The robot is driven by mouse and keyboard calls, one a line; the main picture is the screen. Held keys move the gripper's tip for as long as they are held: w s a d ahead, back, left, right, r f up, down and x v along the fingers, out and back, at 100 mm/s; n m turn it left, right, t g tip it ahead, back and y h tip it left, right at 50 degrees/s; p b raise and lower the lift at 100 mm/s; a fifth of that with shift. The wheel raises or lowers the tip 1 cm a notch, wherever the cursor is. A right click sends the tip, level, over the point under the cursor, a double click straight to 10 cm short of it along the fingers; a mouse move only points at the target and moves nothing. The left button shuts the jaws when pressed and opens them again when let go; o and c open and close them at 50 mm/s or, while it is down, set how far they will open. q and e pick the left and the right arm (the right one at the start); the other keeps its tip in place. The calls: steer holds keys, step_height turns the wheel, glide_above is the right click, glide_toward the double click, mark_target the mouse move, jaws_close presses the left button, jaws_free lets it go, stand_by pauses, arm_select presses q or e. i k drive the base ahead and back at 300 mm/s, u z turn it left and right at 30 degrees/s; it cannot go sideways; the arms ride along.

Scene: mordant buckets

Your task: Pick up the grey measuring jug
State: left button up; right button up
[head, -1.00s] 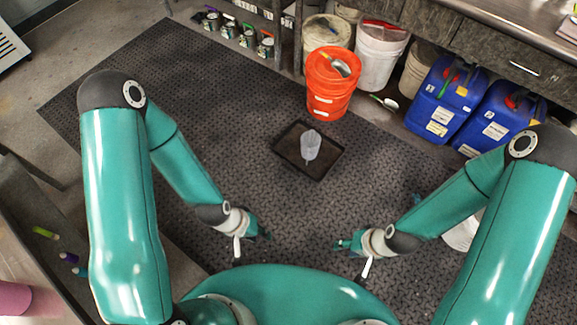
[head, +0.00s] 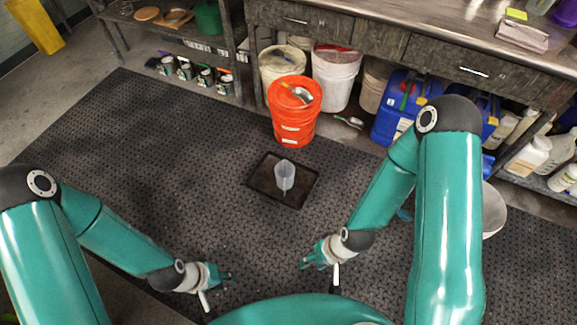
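The grey measuring jug (head: 285,174) is a small translucent cup. It stands upright in a shallow black tray (head: 260,192) on the dark floor mat, at the middle of the head view. My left gripper (head: 229,276) is low over the mat, nearer to me than the jug and to its left, well apart from it. My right gripper (head: 302,262) is nearer to me than the jug and slightly to its right, also apart from it. Nothing shows in either gripper. Their fingers are too small to tell whether they are open or shut.
An orange bucket (head: 293,130) with a scoop stands just behind the tray. White buckets (head: 335,80), blue canisters (head: 395,115) and a bench (head: 390,40) are beyond. A pale bucket (head: 493,212) is partly hidden behind my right arm. The mat (head: 150,150) left of the tray is clear.

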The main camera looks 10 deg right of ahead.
mark_target(284, 171)
steer(key=z, duration=0.5)
steer(key=i, duration=1.4)
steer(key=z, duration=0.45)
